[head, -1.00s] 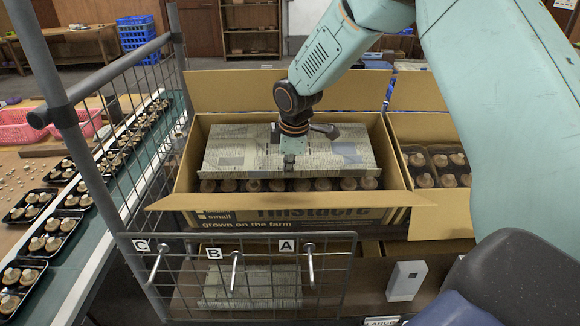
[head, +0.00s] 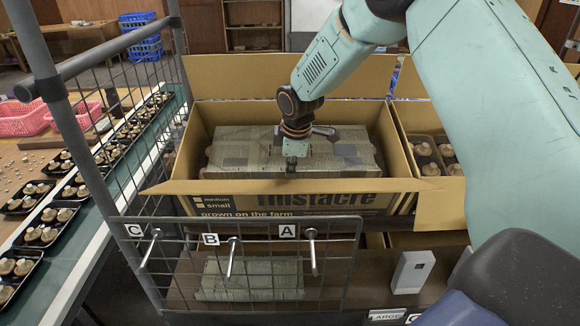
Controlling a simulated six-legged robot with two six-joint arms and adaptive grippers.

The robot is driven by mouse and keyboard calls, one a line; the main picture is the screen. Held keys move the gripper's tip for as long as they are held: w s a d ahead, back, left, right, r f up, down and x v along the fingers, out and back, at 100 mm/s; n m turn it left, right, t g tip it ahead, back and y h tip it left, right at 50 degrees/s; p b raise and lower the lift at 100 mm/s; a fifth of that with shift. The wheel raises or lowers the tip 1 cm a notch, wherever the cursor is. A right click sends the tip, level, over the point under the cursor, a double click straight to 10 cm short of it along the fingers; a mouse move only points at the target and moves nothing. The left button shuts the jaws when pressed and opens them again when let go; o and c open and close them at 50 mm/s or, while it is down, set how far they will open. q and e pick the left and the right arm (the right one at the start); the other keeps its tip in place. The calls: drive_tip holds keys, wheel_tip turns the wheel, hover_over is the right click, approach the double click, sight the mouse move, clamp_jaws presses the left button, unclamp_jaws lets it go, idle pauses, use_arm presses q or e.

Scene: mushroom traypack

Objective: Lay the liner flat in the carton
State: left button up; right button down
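The liner (head: 240,152), a grey printed sheet like newspaper, lies inside the open carton (head: 300,188) in the middle of the head view. It looks roughly level, and its front edge hangs down over what is under it. The mushrooms below it are hidden. My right gripper (head: 291,160) reaches down into the carton and meets the liner near its middle. Its fingertips are small and partly hidden, so I cannot tell whether they pinch the sheet. My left gripper is not in view.
A second carton (head: 419,190) with mushroom trays stands at the right. A wire rack (head: 240,258) with hooks A, B and C stands in front, with more folded sheets (head: 250,279) behind it. Black mushroom trays line the conveyor (head: 62,248) at the left.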

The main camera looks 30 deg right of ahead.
drive_tip(key=shift+a+r, duration=0.1)
drive_tip(key=shift+w+a+f, duration=0.1)
drive_tip(key=shift+f, duration=0.1)
drive_tip(key=shift+d+f, duration=0.2)
drive_tip(key=shift+f, duration=0.05)
drive_tip(key=c, duration=1.8)
unclamp_jaws()
drive_tip(key=shift+a, duration=0.2)
drive_tip(key=o, duration=0.4)
drive_tip(key=shift+d+f, duration=0.1)
drive_tip(key=shift+d, duration=0.05)
drive_tip(key=shift+c, duration=0.2)
